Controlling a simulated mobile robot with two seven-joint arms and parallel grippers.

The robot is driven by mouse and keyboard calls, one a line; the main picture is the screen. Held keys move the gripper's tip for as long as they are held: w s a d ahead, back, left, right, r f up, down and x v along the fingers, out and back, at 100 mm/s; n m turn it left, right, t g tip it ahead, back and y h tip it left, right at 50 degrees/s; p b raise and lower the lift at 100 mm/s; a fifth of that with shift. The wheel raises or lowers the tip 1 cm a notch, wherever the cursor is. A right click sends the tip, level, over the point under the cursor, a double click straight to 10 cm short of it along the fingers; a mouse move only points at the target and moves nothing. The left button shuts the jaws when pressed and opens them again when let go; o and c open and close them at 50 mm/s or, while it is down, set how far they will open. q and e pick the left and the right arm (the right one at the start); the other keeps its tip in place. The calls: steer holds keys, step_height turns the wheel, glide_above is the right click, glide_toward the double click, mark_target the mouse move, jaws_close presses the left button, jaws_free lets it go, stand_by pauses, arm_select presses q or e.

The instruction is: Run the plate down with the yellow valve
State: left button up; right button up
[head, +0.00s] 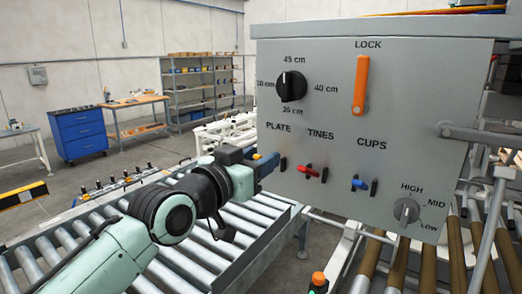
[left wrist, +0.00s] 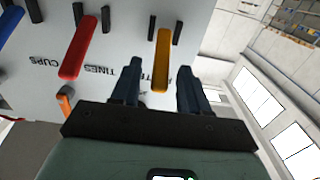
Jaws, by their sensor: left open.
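The yellow valve (head: 256,156) sits under the PLATE label on the grey control panel (head: 330,120). In the left wrist view the yellow valve (left wrist: 162,60) is a long lever lying between my two dark fingers, with a gap on each side. My left gripper (head: 270,162) is open at the panel's left edge and hides part of the valve in the head view. It also shows in the left wrist view (left wrist: 159,72). The plate itself cannot be made out. My right gripper is not in view.
The red TINES lever (head: 308,171) and blue CUPS lever (head: 360,183) sit to the right of the yellow one. Above are a black dial (head: 291,87) and the orange LOCK handle (head: 361,85). A roller conveyor (head: 190,250) runs below my left arm.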

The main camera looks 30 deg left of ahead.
arm_select(q)
steer(key=shift+w, duration=0.6)
